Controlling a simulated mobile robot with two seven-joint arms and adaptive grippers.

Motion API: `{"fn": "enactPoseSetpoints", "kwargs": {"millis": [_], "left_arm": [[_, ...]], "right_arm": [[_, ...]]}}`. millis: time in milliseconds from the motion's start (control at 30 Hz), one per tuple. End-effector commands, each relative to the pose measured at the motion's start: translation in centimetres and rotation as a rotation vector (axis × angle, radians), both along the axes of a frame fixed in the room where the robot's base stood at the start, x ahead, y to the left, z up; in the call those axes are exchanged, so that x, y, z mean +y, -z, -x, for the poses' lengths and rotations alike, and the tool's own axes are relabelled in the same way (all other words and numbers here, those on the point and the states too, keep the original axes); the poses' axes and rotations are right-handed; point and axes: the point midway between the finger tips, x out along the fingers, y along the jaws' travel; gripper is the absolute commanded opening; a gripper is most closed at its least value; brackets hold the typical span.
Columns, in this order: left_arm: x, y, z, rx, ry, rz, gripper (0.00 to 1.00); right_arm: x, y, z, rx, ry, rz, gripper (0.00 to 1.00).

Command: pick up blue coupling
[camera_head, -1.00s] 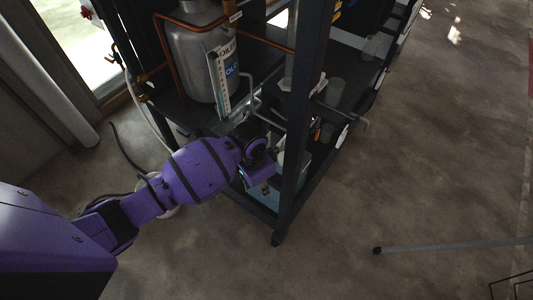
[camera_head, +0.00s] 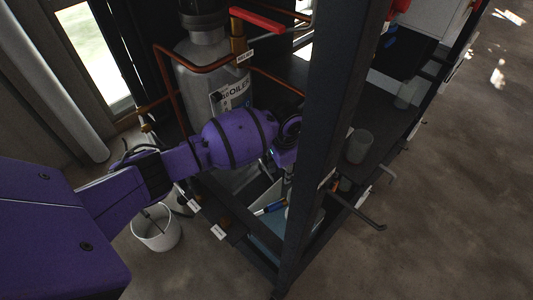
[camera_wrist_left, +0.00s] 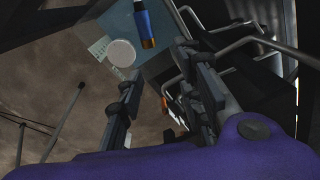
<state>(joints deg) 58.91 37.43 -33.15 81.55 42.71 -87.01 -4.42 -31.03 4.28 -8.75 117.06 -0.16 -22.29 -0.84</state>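A blue cylinder with a copper-coloured end, which looks like the blue coupling (camera_wrist_left: 144,24), lies in a pale blue bin (camera_wrist_left: 104,16) at the top of the left wrist view. It also shows in the head view (camera_head: 270,207), low inside the rack, left of the dark post. My left gripper (camera_wrist_left: 160,64) is open, with nothing between its fingers; the blue cylinder is beyond the fingertips, apart from them. In the head view my left wrist reaches into the rack and the post hides the fingers. My right gripper is not in view.
A dark rack post (camera_head: 325,130) stands right beside my left wrist. A grey boiler tank (camera_head: 200,85) with copper pipes and a red handle (camera_head: 257,20) is behind the arm. A grey cup (camera_head: 359,146) stands on the shelf. A white bucket (camera_head: 157,230) is on the floor.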

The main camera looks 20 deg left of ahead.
Motion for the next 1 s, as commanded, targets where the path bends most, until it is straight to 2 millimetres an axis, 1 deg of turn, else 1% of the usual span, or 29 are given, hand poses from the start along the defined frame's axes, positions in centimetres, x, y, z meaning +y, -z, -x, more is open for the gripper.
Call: {"fn": "enactPoseSetpoints", "kwargs": {"millis": [33,100,200,300,367,467,600,767,1000], "left_arm": [[-0.1,2.9,0.7,0.020,0.001,0.001,0.34],[-0.1,4.9,1.2,0.033,0.001,0.002,0.34],[-0.1,7.3,1.9,0.049,0.001,0.001,0.34],[-0.1,8.8,2.2,0.059,0.001,0.002,0.34],[-0.1,9.3,2.3,0.062,0.001,0.001,0.34],[-0.1,10.0,2.4,0.064,0.001,0.001,0.34],[-0.1,11.4,2.4,0.063,0.000,0.001,0.34],[0.0,12.6,2.5,0.062,0.001,0.001,0.34],[0.1,16.3,2.9,0.063,0.001,0.001,0.34]], "right_arm": [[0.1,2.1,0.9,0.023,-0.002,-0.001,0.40],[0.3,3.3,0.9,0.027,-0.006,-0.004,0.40],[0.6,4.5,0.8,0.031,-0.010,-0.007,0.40],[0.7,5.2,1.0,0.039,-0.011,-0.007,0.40],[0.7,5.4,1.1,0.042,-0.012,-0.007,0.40],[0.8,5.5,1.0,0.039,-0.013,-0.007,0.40],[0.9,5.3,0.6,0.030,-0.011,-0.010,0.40],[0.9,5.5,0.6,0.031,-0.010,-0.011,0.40],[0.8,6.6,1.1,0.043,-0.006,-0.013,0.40]]}}
